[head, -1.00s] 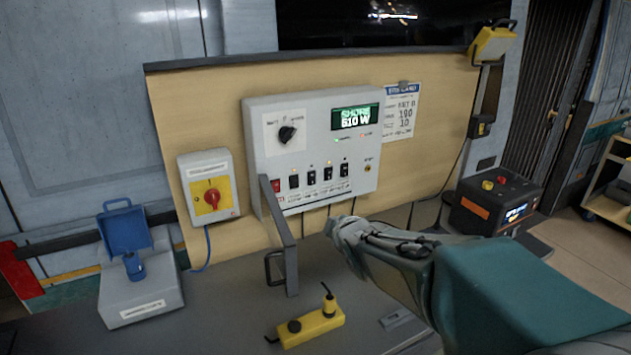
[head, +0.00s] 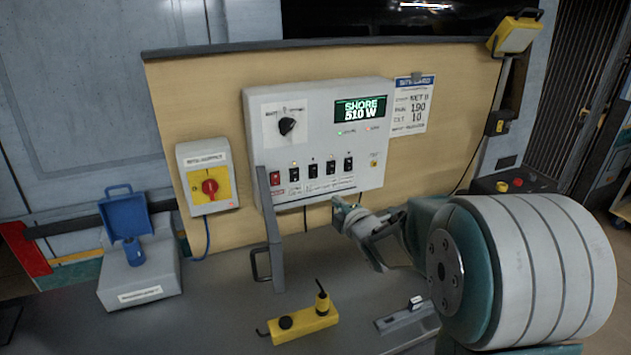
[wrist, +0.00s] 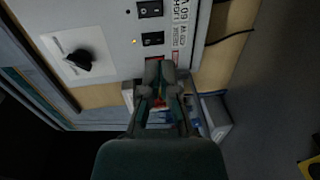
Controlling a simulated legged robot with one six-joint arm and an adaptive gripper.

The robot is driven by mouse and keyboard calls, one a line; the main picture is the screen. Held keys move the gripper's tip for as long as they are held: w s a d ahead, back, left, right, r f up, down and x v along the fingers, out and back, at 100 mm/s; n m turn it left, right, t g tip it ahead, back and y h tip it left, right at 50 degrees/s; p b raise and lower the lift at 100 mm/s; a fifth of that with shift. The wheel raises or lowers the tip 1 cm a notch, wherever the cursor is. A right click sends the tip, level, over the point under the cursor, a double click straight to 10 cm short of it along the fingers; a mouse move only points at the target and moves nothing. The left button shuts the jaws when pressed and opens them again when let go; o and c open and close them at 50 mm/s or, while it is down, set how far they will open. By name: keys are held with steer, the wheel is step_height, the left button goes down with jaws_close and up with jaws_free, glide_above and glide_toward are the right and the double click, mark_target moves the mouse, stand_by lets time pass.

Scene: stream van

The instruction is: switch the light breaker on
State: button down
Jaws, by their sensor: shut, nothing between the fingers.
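The grey breaker panel (head: 320,110) is fixed upright on a wooden board, with a display reading SHORE and a wattage. Along its lower part sit a red rocker (head: 275,178) and several black rocker breakers (head: 313,171).
A grey upright bar with a handle (head: 272,230) stands in front of the panel's left part. A yellow rotary isolator (head: 209,187) is at left. A yellow device (head: 304,322) lies on the grey bench. A grey box with a blue lid (head: 140,280) stands far left.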

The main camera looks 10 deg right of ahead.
mark_target(314, 178)
steer(key=x, duration=1.3)
steer(key=shift+d, duration=0.2)
steer(key=shift+w, duration=0.45)
steer(key=shift+a, duration=0.1)
steer(key=shift+w+f, duration=0.1)
steer(key=shift+w, duration=0.1)
steer(key=shift+s+f, duration=0.1)
